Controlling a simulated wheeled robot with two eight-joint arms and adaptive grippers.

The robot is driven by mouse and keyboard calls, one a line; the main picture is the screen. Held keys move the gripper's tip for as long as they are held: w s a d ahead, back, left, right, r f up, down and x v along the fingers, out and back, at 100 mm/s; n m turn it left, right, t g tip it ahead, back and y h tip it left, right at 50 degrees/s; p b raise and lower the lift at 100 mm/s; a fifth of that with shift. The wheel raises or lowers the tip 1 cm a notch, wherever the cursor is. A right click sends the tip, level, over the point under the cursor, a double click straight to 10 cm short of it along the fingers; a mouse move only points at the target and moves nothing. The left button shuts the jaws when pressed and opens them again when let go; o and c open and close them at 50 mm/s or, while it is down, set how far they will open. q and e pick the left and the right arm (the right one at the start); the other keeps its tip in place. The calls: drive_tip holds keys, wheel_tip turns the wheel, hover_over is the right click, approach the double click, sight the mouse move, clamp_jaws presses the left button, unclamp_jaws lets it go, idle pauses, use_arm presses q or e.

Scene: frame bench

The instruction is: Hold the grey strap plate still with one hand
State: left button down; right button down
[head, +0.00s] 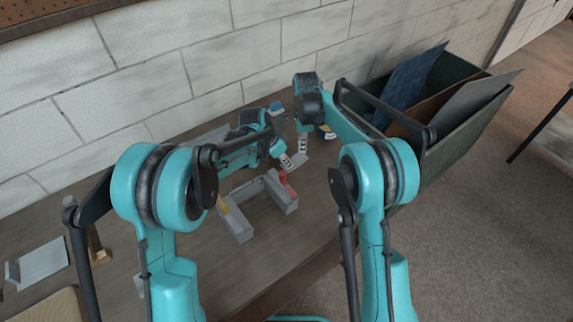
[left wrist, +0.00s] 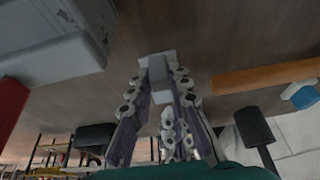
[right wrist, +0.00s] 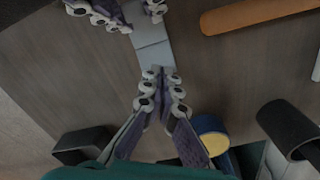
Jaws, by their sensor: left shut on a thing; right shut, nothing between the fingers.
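The grey strap plate (right wrist: 152,52) lies on the bench and runs between my two grippers in the right wrist view. It also shows in the left wrist view (left wrist: 158,68), between the fingertips of my left gripper (left wrist: 160,90), which is shut on it. In the head view my left gripper (head: 289,162) is at the near-left part of the plate. My right gripper (right wrist: 162,76) is shut and empty, with its fingertips at the other end of the plate. I cannot tell whether they touch it. The fingers hide parts of the plate.
A grey frame (head: 240,226) with red and yellow pieces stands nearer to me. An orange-brown rod (right wrist: 255,14) lies beside the plate. A yellow-and-blue roll (right wrist: 210,126) is close to my right gripper. A dark green crate (head: 465,128) with panels stands at the right.

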use_arm(q)
drive_tip(key=shift+a, duration=0.1)
use_arm(e)
wheel_tip(320, 180, up, 6)
drive_tip(key=shift+d, duration=0.2)
idle(0.3)
drive_tip(key=shift+r, duration=0.1)
idle(0.3)
drive_tip(key=shift+f, duration=3.3)
drive_tip(key=shift+f, duration=0.3)
drive_tip(key=shift+a+f, duration=0.1)
drive_tip(key=shift+f, duration=0.35)
drive_tip(key=shift+a+r, duration=0.1)
drive_tip(key=shift+r, duration=0.5)
wheel_tip(320, 180, up, 7)
drive_tip(key=shift+d, duration=0.2)
